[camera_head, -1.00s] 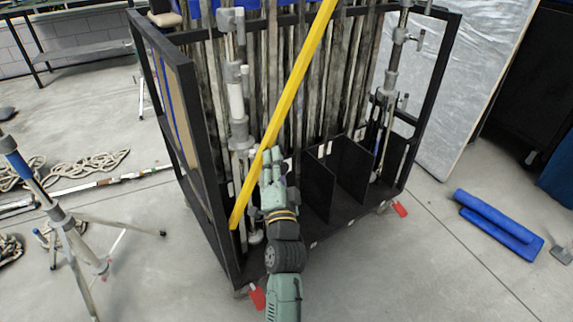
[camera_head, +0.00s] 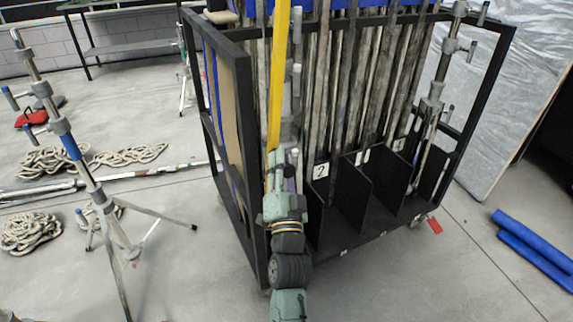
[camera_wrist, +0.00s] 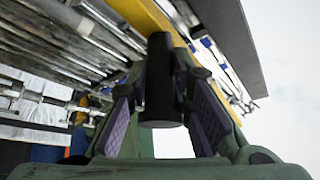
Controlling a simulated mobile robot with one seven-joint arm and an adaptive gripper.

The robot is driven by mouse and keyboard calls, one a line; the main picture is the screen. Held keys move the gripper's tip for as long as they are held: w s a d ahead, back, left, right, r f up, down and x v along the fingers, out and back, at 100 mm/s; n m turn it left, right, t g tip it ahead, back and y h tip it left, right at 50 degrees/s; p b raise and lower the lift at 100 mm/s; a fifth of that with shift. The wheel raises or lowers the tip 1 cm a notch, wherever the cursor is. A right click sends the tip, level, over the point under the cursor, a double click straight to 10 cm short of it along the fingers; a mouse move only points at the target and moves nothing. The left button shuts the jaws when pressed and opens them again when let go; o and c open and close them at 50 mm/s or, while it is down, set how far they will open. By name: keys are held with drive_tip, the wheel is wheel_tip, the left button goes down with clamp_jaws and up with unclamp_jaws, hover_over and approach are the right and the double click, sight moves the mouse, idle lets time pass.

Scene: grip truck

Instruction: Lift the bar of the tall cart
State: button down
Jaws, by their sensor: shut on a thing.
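The tall cart (camera_head: 258,180) is a black open frame on wheels in the middle of the head view. Its long yellow bar (camera_head: 279,70) stands almost upright across the front and runs out of the top of the picture. My gripper (camera_head: 283,160) is at the lower part of the bar and hides its lower end. In the wrist view the purple finger pads of my gripper (camera_wrist: 162,100) are closed around a short black cylinder (camera_wrist: 159,85), which looks like a handle on the bar. The yellow bar (camera_wrist: 145,17) passes behind it; the join is hidden.
Grey poles (camera_head: 345,80) stand packed in the cart. A tripod stand (camera_head: 95,190) and coiled ropes (camera_head: 45,165) are at the left. Blue tubes (camera_head: 540,255) lie on the floor at the right. Concrete floor is clear in front.

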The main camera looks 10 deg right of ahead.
drive_tip(key=shift+f, duration=0.1)
drive_tip(key=c, duration=1.4)
unclamp_jaws()
drive_tip(key=shift+c, duration=0.2)
approach(280, 106)
drive_tip(key=x, duration=0.4)
drive_tip(key=shift+w, duration=0.25)
drive_tip(key=shift+d, duration=0.1)
